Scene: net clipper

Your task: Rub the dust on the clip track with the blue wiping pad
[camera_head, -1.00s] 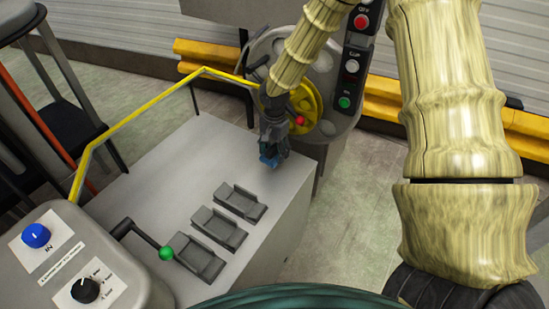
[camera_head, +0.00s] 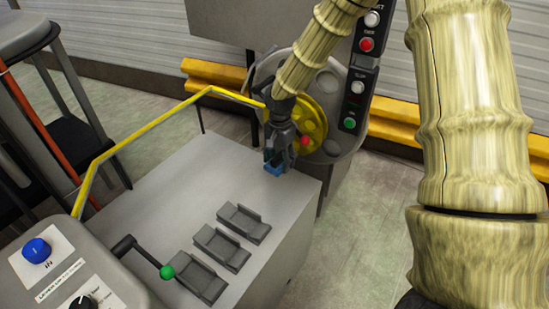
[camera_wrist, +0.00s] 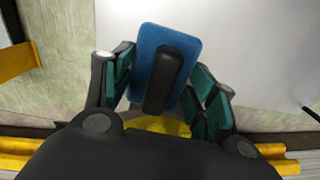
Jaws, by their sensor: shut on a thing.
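The blue wiping pad (camera_head: 273,169) is in my gripper (camera_head: 278,155), over the far end of the grey box top (camera_head: 165,190). In the wrist view the pad (camera_wrist: 150,68) has a black handle (camera_wrist: 165,82), with the finger pads of my gripper (camera_wrist: 163,90) on both sides of it. I cannot tell whether the pad touches the surface. Three grey clip-like pieces (camera_head: 222,246) sit in a row on the box top, nearer than the pad. I cannot make out any dust or clearly identify the clip track.
A yellow rail (camera_head: 140,138) runs along the box's left side. A yellow wheel (camera_head: 308,122) stands just behind my gripper. A green-knobbed lever (camera_head: 167,272) and a control panel (camera_head: 50,262) are at the near left. The box top between pad and clips is clear.

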